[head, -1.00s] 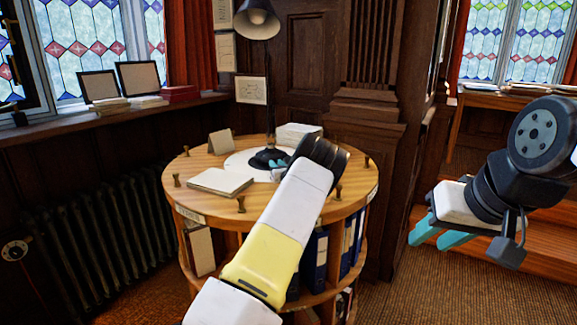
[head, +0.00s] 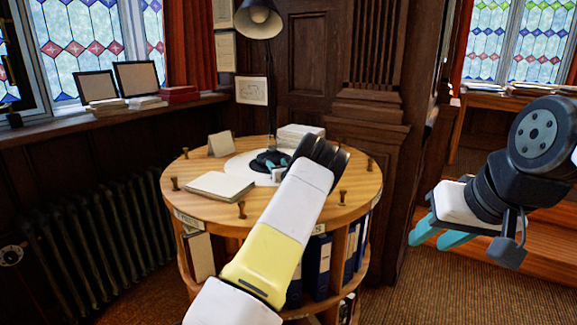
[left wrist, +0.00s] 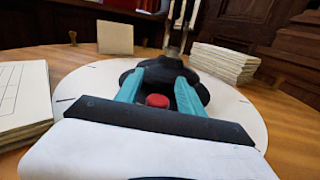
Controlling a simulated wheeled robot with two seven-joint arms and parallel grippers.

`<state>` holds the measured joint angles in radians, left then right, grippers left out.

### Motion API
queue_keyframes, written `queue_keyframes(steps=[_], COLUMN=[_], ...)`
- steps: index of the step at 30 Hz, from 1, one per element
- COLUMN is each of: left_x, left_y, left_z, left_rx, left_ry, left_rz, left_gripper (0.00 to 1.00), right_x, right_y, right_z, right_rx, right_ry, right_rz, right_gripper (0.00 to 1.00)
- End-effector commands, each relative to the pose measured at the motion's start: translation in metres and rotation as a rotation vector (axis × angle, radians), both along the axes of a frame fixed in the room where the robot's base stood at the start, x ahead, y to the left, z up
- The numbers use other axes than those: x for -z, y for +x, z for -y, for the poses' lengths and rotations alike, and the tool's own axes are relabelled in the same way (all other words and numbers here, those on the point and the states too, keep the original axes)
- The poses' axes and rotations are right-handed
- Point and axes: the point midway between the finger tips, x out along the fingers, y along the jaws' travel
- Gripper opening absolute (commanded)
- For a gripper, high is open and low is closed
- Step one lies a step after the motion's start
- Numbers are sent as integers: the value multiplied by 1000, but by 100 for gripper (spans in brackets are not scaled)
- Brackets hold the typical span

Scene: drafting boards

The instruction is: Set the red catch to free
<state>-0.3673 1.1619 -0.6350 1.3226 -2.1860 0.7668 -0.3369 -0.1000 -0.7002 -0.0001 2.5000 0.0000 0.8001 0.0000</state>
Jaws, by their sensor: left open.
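The red catch (left wrist: 157,101) shows in the left wrist view as a small rounded red piece at the near side of a black lamp base (left wrist: 190,76). It sits between the two fingers of my left gripper (left wrist: 157,95). These teal fingers are open, one on each side of it, with no clear contact. In the head view my left gripper (head: 275,172) is over the round table by the lamp base (head: 268,159), and my own arm hides part of it. The catch cannot be made out there. My right gripper (head: 438,236) hangs open and empty at the right.
The round wooden table (head: 205,207) has small brass pegs around its rim and binders below. A paper pad (head: 220,186), a folded card (head: 221,144) and a paper stack (head: 300,134) stand near the lamp. A radiator (head: 95,220) lines the left wall.

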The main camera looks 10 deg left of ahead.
Motion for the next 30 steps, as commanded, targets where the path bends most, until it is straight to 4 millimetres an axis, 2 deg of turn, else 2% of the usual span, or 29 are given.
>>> queue_keyframes(steps=[8, 11, 21, 30], left_x=[0, 0, 1, 1], left_y=[-2, -11, -56, -65], left_z=[1, 8, 38, 44], left_rx=[-1, 1, 0, 0], left_ry=[-1, 0, -1, -1], left_rz=[-1, -2, -2, -1], left_gripper=[45, 45, 45, 45], right_x=[0, 0, 0, 0], right_y=[0, 0, 0, 0], right_z=[0, 0, 0, 0], right_rx=[0, 0, 0, 0], right_ry=[0, 0, 0, 0], right_rz=[0, 0, 0, 0], right_gripper=[36, 36, 36, 36])
